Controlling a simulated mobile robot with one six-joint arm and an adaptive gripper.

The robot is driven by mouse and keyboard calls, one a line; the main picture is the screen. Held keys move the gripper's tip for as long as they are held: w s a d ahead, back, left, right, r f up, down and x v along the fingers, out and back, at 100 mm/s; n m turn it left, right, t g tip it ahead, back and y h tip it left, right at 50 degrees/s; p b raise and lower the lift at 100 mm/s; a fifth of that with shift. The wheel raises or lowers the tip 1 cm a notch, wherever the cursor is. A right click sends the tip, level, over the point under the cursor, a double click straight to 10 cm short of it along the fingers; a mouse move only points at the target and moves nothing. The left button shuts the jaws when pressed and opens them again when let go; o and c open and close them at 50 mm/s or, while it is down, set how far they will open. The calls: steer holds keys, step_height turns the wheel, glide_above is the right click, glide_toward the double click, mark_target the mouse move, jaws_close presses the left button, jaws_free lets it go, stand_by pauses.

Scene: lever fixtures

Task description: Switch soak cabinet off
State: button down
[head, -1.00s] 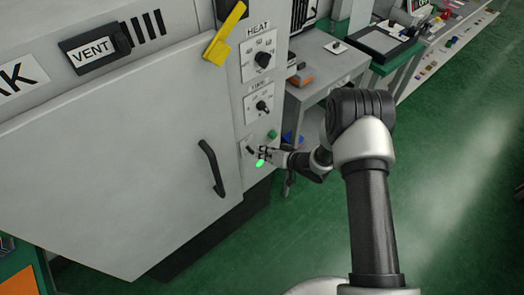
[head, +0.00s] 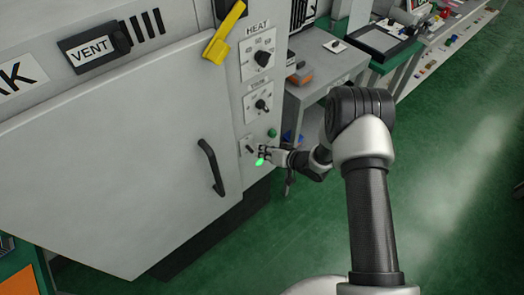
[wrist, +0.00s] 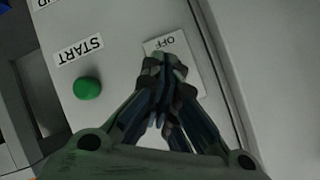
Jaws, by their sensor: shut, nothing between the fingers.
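The soak cabinet (head: 120,150) is a large grey box with a black door handle (head: 211,167). Low on its right-hand panel is a small switch plate (head: 247,147), marked OFF in the wrist view (wrist: 164,44). My gripper (head: 262,154) is shut and empty, with its fingertips at the plate. In the wrist view the closed fingertips (wrist: 163,62) cover the middle of the plate, so most of the switch is hidden there. I cannot tell whether they touch it. A green lit spot (head: 260,162) shows just below the fingertips in the head view.
A green START button (wrist: 87,88) sits beside the plate. Above are the TIME knob (head: 261,104), HEAT knob (head: 262,59) and a yellow lever (head: 224,34). A grey table (head: 325,70) stands to the right. Green floor (head: 450,200) is clear at right.

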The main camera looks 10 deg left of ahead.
steer(key=shift+r, duration=0.15)
steer(key=shift+r+p, duration=0.6)
steer(key=shift+r, duration=0.05)
steer(key=shift+s+d, duration=0.1)
